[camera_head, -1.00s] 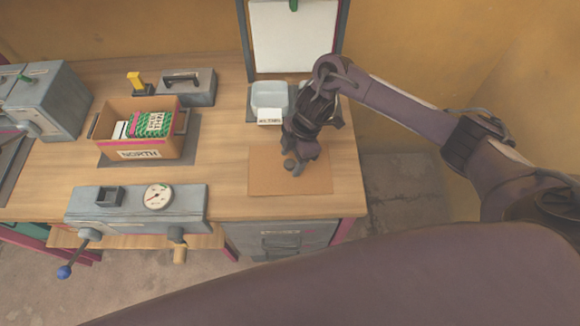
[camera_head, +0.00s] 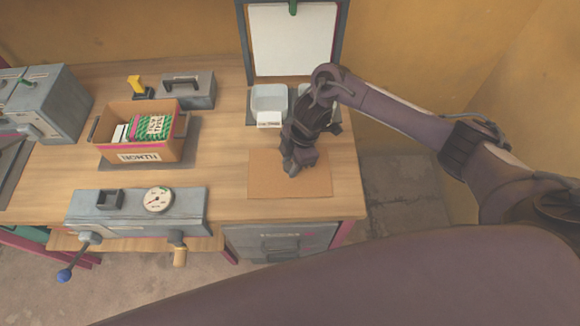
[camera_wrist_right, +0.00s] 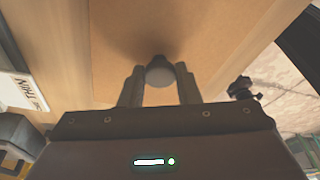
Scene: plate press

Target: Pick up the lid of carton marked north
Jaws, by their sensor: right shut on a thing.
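The carton marked NORTH (camera_head: 140,157) is an open brown box at the left of the bench. It holds green-patterned and white packets (camera_head: 153,127). A flat brown cardboard lid (camera_head: 262,180) lies to its right near the bench's front edge; I cannot tell whether it touches the bench. My right gripper (camera_head: 292,170) points down over the lid's middle. In the right wrist view the gripper (camera_wrist_right: 159,76) is shut on the lid's round grey knob (camera_wrist_right: 159,73), with the brown lid (camera_wrist_right: 215,30) beyond. My left gripper is out of view.
A grey press-like unit with a gauge (camera_head: 158,200) sits at the front edge. A grey handled box (camera_head: 188,92) and yellow-topped stand (camera_head: 135,86) are behind the carton. A white board (camera_head: 290,40) stands at the back.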

